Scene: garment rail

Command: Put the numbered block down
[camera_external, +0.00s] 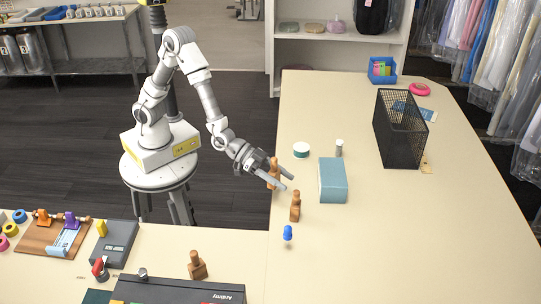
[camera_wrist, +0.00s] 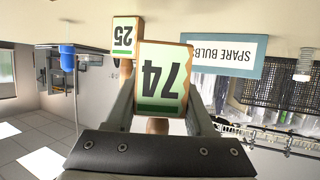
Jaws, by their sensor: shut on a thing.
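The numbered block marked 74 (camera_wrist: 163,82) is between the fingers of my gripper (camera_external: 286,181), which is shut on it. In the wrist view its green-and-white number face shows upside down. In the external view this wooden block (camera_external: 274,171) is partly covered by the fingers, near the left edge of the long table. I cannot tell whether its base touches the tabletop. A second wooden block (camera_external: 295,206) stands just in front on the table; the wrist view shows a block marked 25 (camera_wrist: 124,37) behind the held one.
A blue box (camera_external: 332,183), labelled SPARE BULBS in the wrist view (camera_wrist: 222,55), stands to the right. A small blue item (camera_external: 288,232) is nearer. A black mesh basket (camera_external: 399,130) stands farther right. Another wooden piece (camera_external: 197,267) is by the black case. The table's right front is clear.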

